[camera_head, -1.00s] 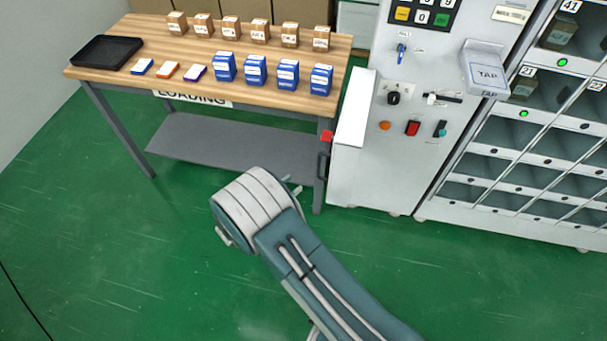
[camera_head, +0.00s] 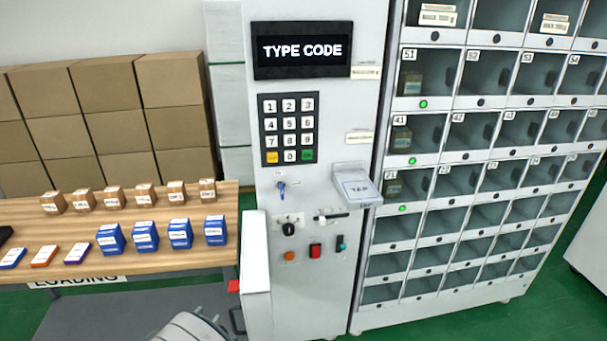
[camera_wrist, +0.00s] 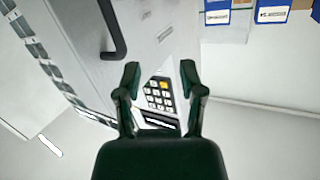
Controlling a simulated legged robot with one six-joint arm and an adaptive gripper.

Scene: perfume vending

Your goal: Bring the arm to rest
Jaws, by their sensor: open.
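My gripper (camera_wrist: 160,82) shows in the wrist view with its two dark fingers spread apart and nothing between them. Behind the fingers, some way off, is the machine's keypad (camera_wrist: 160,95). In the head view only a grey-white part of my arm shows at the bottom edge, left of the machine; the gripper is out of that picture. The vending machine's control panel (camera_head: 340,115) stands upright in the middle, its screen (camera_head: 303,50) reading "TYPE CODE". The keypad also shows in the head view (camera_head: 289,128).
The wooden loading table (camera_head: 150,257) at left holds small brown boxes (camera_head: 145,196), blue boxes (camera_head: 180,233) and flat cards (camera_head: 45,256). A TAP reader (camera_head: 357,187) juts from the panel. Lockers (camera_head: 480,170) stand at right, several with green lights. Cardboard boxes (camera_head: 110,110) are stacked behind the table.

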